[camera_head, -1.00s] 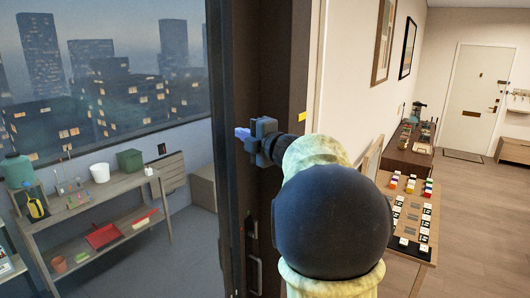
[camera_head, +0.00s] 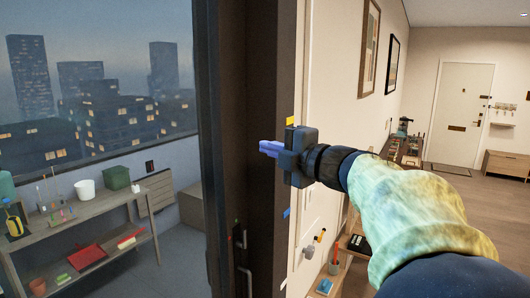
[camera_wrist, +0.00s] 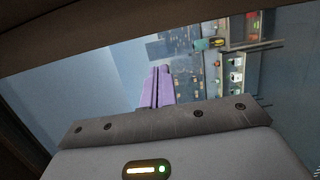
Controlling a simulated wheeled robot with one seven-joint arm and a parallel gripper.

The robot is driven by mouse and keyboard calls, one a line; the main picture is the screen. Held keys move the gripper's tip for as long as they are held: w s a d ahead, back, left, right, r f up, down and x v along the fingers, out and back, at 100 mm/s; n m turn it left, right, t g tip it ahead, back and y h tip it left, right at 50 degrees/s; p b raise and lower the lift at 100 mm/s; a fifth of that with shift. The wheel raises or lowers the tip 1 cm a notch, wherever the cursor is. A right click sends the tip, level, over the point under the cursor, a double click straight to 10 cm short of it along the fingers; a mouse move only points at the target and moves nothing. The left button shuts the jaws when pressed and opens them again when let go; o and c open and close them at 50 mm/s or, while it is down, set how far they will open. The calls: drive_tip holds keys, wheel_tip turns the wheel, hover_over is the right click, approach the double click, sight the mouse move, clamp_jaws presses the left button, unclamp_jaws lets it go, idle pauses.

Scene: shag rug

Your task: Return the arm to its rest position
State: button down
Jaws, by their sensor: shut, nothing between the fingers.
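My gripper (camera_head: 268,149) is at the middle of the head view, at the end of my outstretched arm. Its purple fingers are together and empty, pointing left in front of the dark door frame (camera_head: 255,100). In the wrist view the two fingers (camera_wrist: 156,88) lie side by side with nothing between them. I cannot tell whether the gripper touches the frame.
A dark upright edge stands close on the left of my gripper, with a handle (camera_head: 244,275) low on it. Beyond is a shelf table (camera_head: 100,220) with pots under a window. At right, a corridor floor (camera_head: 480,200) is clear toward a white door (camera_head: 466,115).

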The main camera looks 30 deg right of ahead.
drive_tip(key=w+a+f+m+g+h+b, duration=0.1)
drive_tip(key=a+f+m+g+h, duration=0.15)
drive_tip(key=f+m, duration=0.65)
drive_tip(key=w+a+f+m+g+h, duration=0.2)
drive_tip(key=f+m+h, duration=0.3)
drive_tip(key=f, duration=0.9)
drive_tip(key=s+a+f+m+g+y, duration=0.1)
drive_tip(key=s+a+f+m+g, duration=0.2)
drive_tip(key=s+a+f+g, duration=0.2)
drive_tip(key=s+a+f+m+g+y, duration=0.2)
drive_tip(key=s+a+f+m+g, duration=0.2)
drive_tip(key=s+a+f, duration=0.3)
drive_tip(key=s+f+g, duration=0.1)
drive_tip(key=s+f, duration=0.3)
drive_tip(key=f, duration=0.4)
drive_tip(key=shift+s+f+b, duration=0.2)
drive_tip(key=shift+s+b, duration=0.15)
drive_tip(key=shift+b, duration=0.05)
drive_tip(key=shift+w+g, duration=0.1)
drive_tip(key=shift+g, duration=0.15)
